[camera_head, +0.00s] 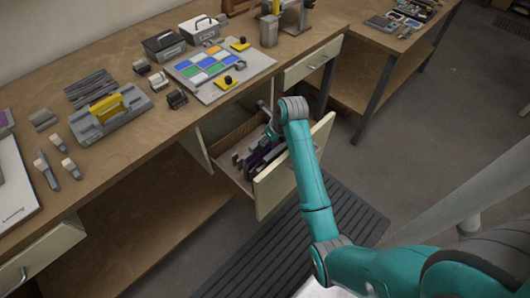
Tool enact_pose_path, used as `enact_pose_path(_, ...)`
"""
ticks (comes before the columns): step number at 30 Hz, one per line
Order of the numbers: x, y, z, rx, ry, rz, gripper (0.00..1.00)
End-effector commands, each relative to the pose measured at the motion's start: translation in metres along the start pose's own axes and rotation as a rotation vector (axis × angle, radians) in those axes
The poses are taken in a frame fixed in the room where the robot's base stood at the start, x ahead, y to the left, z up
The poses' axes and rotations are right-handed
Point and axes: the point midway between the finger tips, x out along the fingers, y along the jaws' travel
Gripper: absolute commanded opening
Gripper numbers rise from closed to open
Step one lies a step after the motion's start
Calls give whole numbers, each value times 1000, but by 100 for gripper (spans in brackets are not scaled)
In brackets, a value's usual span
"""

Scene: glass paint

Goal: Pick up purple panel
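A dark purple panel (262,153) stands on edge in an open drawer (283,178) under the workbench, among other thin upright pieces. Only part of it shows, and its exact outline is too small to tell. My gripper (267,124) is above the drawer, at the end of my teal arm, which reaches in over the drawer front. The gripper appears apart from the panel. It is too small and partly hidden by my wrist to show whether its fingers are open or shut.
The workbench (130,150) holds a panel grid with coloured squares (208,64), a grey and yellow tool (110,110) and boxes (165,45). A closed drawer (310,65) lies behind the open one. A dark ribbed mat (340,215) covers the floor.

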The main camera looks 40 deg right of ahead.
Motion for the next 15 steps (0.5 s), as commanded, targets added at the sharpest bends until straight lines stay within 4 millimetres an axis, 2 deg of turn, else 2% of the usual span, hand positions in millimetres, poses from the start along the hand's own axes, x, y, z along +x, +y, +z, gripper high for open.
enact_pose_path(1,0,0,0,1,1,0,28)
enact_pose_path(4,0,0,0,1,1,1,3)
enact_pose_path(5,0,0,-1,1,2,1,0)
enact_pose_path(15,-7,0,4,0,-2,-1,0)
